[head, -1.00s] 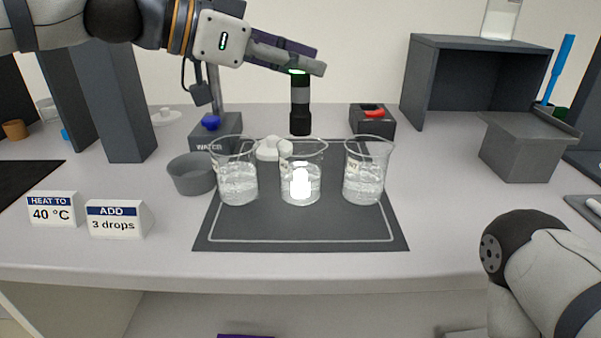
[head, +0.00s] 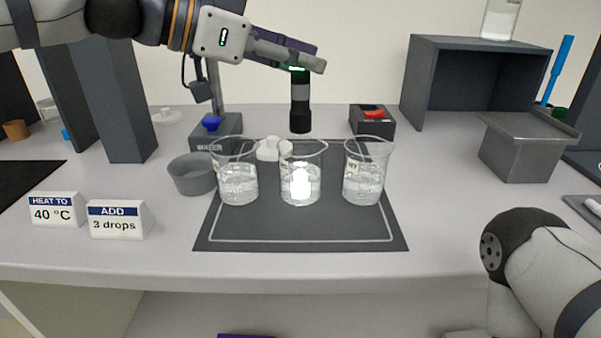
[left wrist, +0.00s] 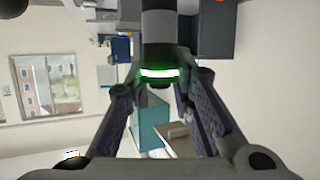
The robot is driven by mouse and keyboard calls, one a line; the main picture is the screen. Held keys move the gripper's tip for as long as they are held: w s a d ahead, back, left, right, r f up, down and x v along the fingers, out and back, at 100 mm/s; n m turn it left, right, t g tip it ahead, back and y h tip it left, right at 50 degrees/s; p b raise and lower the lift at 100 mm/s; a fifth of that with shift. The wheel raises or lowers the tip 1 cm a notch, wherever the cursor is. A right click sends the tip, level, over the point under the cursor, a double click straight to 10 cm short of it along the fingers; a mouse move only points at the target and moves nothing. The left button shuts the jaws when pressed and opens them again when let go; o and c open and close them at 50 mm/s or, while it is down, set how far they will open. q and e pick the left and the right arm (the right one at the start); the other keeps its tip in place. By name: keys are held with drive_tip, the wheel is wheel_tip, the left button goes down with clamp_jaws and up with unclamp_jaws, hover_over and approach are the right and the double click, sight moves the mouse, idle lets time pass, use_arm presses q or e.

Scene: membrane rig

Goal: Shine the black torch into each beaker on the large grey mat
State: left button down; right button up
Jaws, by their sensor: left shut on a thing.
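My left gripper (head: 299,67) is shut on the black torch (head: 300,112), which hangs upright, head down, above the middle beaker (head: 314,186). The torch also shows between the fingers in the left wrist view (left wrist: 159,35), with a glowing green-white ring. A bright white patch shows in the middle beaker. The left beaker (head: 238,183) and right beaker (head: 364,182) hold clear liquid and show no such bright patch. All three beakers stand on the large grey mat (head: 300,228). My right gripper is out of view; only part of my right arm shows at lower right.
A grey bowl (head: 192,175) stands left of the mat, near the white sign cards (head: 116,220). Behind are the water dispenser (head: 214,137) and a dark box with a red top (head: 372,122). A grey shelf (head: 478,85) and metal box (head: 520,150) stand at right. The mat's front is clear.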

use_arm(q)
wheel_tip(320, 180, up, 3)
drive_tip(key=shift+s+f, duration=0.1)
drive_tip(key=shift+f, duration=0.1)
drive_tip(key=a+f, duration=0.3)
drive_tip(key=a, duration=0.7)
drive_tip(key=shift+a, duration=0.25)
idle(3.0)
wheel_tip(320, 180, up, 3)
